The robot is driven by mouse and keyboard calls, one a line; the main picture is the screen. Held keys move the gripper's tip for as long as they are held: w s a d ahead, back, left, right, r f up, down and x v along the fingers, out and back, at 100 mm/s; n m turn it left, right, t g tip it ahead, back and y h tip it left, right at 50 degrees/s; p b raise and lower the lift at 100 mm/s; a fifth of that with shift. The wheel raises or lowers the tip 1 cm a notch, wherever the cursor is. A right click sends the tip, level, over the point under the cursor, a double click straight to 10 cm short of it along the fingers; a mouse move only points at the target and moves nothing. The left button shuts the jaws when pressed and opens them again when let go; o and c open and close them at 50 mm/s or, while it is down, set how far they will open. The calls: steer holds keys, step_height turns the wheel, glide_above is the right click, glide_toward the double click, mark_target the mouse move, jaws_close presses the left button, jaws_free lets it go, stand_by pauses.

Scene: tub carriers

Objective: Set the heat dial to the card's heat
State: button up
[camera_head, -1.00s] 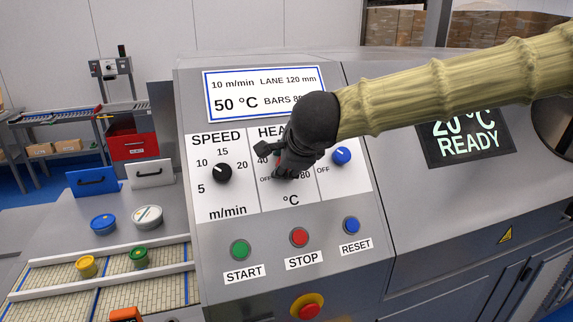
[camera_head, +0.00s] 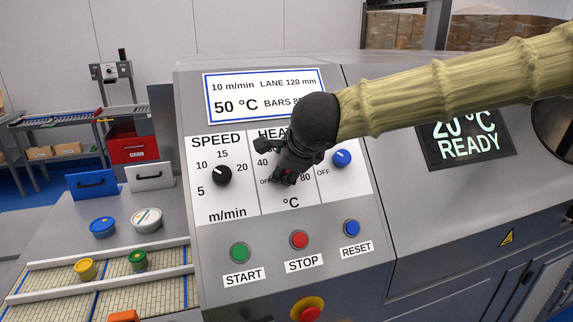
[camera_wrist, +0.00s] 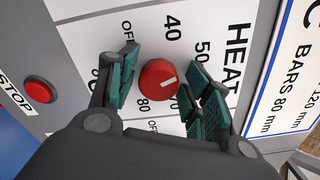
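The card (camera_head: 264,92) on the machine has a blue border and reads 10 m/min, LANE 120 mm, 50 °C and BARS 80 mm, its right end partly hidden by my arm. Some scale numbers are hidden by the fingers. My gripper (camera_wrist: 163,88) is open, with one green-padded finger on each side of the knob. The fingers are very close to it; I cannot tell whether either touches. In the head view my gripper (camera_head: 283,172) covers most of the dial.
A black speed dial (camera_head: 221,175) is left of the heat dial and a blue dial (camera_head: 342,158) is right. START (camera_head: 240,252), STOP (camera_head: 298,240) and RESET (camera_head: 352,228) buttons lie below, with a red emergency knob (camera_head: 308,310). A dark display (camera_head: 467,137) reads 20 °C READY.

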stand_by(0.3)
steer(key=v, duration=1.2)
